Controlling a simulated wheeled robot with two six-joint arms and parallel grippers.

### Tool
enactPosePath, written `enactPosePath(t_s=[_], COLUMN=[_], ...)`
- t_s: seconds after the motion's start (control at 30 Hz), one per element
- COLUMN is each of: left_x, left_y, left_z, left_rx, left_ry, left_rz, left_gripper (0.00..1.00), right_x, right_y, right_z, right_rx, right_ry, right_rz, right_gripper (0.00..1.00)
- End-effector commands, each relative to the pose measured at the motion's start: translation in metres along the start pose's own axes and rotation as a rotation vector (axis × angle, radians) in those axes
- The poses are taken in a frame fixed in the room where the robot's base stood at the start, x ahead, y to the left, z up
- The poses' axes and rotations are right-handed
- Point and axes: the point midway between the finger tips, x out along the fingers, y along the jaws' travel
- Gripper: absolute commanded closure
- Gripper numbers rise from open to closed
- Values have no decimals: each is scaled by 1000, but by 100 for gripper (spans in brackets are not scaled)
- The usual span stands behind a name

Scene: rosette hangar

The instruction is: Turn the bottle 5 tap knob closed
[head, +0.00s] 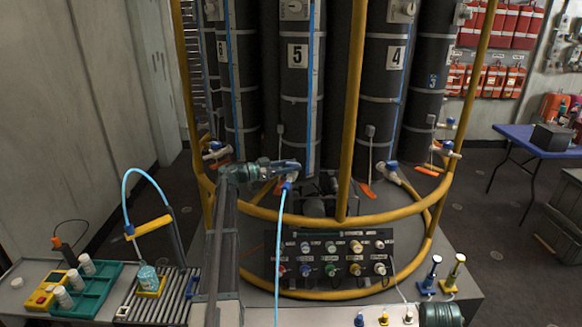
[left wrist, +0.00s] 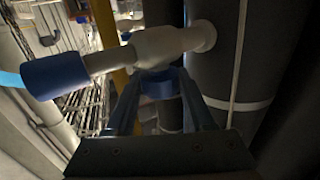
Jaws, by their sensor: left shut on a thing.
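Bottle 5 (head: 297,100) is a tall dark cylinder with a white number plate, standing behind the yellow rail. Its pale tap (left wrist: 165,47) sticks out sideways in the left wrist view, with a blue end fitting (left wrist: 54,78) at the left. The blue tap knob (left wrist: 157,86) sits under the tap body, between the fingers of my left gripper (left wrist: 158,100). My left gripper (head: 291,167) is shut on this knob, at the low front of bottle 5 in the head view. There the gripper hides the knob. My right gripper is out of view.
A yellow ring rail (head: 340,220) curves around the bottles. A light blue hose (head: 280,235) hangs down just below my left gripper. A panel of coloured knobs (head: 335,257) stands below. A green tray (head: 97,297) and a roller rack (head: 150,305) are at front left.

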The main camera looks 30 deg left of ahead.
Motion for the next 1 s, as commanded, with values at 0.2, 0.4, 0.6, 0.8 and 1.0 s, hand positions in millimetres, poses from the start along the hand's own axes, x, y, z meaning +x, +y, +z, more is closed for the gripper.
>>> enactPosePath(t_s=[0.2, 0.4, 0.6, 0.8, 1.0], left_x=[0, 0, 0, 0, -1], left_y=[-1, 0, 0, 0, 0], left_z=[0, 0, 0, 0, 0], left_rx=[0, 0, 0, 0, 0], left_ry=[1, 1, 1, 1, 0], left_rz=[17, 17, 17, 17, 16], left_gripper=[100, 100, 32, 16, 16], right_x=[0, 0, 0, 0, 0], right_y=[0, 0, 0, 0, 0], right_z=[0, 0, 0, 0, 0], right_rx=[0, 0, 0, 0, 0], right_ry=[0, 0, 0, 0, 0], right_rz=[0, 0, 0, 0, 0], right_gripper=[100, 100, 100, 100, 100])
